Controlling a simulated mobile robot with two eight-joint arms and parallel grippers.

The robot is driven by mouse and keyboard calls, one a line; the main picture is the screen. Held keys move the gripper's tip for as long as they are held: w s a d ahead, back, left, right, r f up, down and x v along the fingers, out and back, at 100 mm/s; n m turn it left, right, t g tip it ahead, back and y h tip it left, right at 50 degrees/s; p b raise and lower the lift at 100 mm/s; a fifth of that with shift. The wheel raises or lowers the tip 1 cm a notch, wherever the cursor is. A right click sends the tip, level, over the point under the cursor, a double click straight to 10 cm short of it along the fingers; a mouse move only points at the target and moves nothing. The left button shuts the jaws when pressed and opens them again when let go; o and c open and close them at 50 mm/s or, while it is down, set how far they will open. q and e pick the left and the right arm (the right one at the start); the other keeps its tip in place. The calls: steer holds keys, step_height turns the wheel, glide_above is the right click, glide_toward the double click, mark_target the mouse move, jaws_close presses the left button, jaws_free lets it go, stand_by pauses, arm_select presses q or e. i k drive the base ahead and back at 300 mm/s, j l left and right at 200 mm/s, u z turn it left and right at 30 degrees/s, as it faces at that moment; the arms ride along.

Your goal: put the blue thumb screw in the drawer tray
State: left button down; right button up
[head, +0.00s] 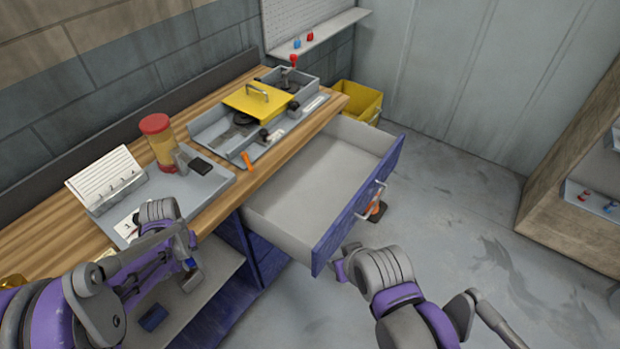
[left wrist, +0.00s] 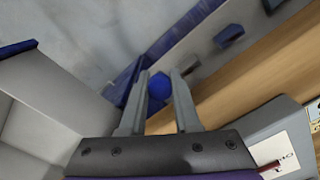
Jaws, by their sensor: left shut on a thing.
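The blue thumb screw (left wrist: 159,86) is between the fingertips of my left gripper (left wrist: 157,84) in the left wrist view; its round blue head shows. In the head view, my left gripper (head: 190,258) is beside the bench's front edge, left of the open drawer, with a small blue bit of the screw (head: 190,264) at its tip. The drawer tray (head: 310,190) is pulled out, with a pale grey, empty-looking inside and a blue front. My right gripper (head: 343,265) is near the drawer front's lower corner; its fingers are not clear enough to judge.
On the wooden bench stand a red-lidded jar (head: 160,140), a card holder (head: 105,180) and a grey tray with a yellow lid (head: 258,100). A low shelf (head: 205,285) holds a blue block (head: 153,318). A yellow bin (head: 358,100) stands behind the drawer.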

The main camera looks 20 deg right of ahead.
mark_target(315, 199)
steer(key=i+l+z, duration=0.1)
steer(key=z, duration=0.35)
steer(key=i+z, duration=0.4)
steer(key=i+j+z, duration=0.1)
steer(key=z, duration=0.35)
steer(key=i+j+z, duration=0.1)
steer(key=i+z, duration=0.2)
steer(key=i, duration=0.25)
